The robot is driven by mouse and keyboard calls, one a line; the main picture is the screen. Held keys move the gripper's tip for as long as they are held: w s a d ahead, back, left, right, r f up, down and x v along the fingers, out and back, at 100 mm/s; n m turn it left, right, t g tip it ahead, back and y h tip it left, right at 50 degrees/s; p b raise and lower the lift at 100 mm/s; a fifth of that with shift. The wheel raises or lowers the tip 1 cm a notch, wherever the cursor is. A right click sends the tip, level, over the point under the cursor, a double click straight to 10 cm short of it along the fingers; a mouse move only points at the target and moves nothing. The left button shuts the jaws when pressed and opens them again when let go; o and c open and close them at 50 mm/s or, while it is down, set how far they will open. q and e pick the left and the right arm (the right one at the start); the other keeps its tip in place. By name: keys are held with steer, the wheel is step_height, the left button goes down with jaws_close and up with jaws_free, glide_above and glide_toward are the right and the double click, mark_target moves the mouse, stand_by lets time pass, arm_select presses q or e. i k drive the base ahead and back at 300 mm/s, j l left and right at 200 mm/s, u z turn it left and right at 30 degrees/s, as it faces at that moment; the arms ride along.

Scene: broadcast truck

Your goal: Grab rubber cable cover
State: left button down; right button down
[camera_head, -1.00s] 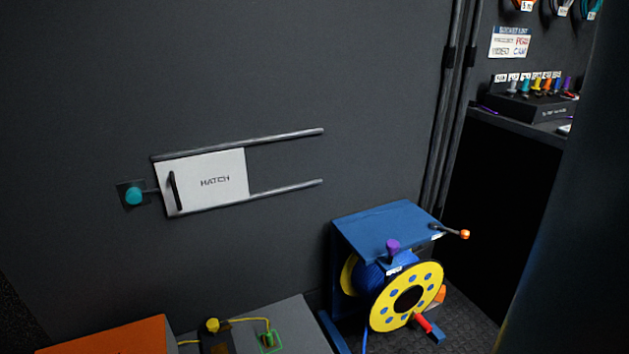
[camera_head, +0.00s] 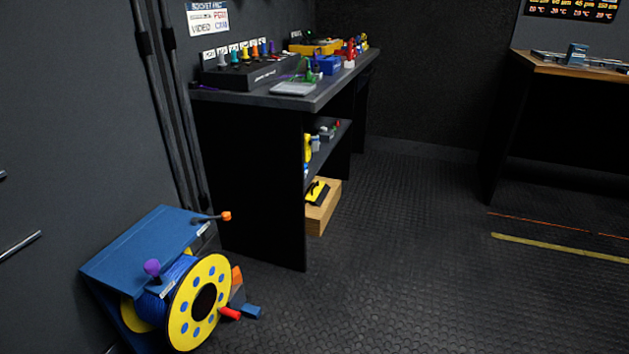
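I cannot pick out the rubber cable cover with certainty. A small black and yellow object (camera_head: 317,191) sits in a wooden box (camera_head: 329,207) low beside the desk; it is too small to identify. A flat yellow strip (camera_head: 560,247) lies on the floor at the right, and it could also be a cover or only a marking. Neither of my grippers is in view.
A blue cable reel stand (camera_head: 140,247) with a yellow reel (camera_head: 185,310) stands at the lower left. A dark desk (camera_head: 260,97) holds equipment. A wood-topped table (camera_head: 540,66) is at the right. The ribbed floor (camera_head: 400,260) between is open.

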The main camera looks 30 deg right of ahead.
mark_target(317, 191)
steer(key=z, duration=1.05)
steer(key=u, duration=0.5)
steer(key=i+l+u, duration=0.55)
steer(key=l+u, duration=0.3)
steer(key=i+l, duration=0.05)
steer(key=l, duration=0.05)
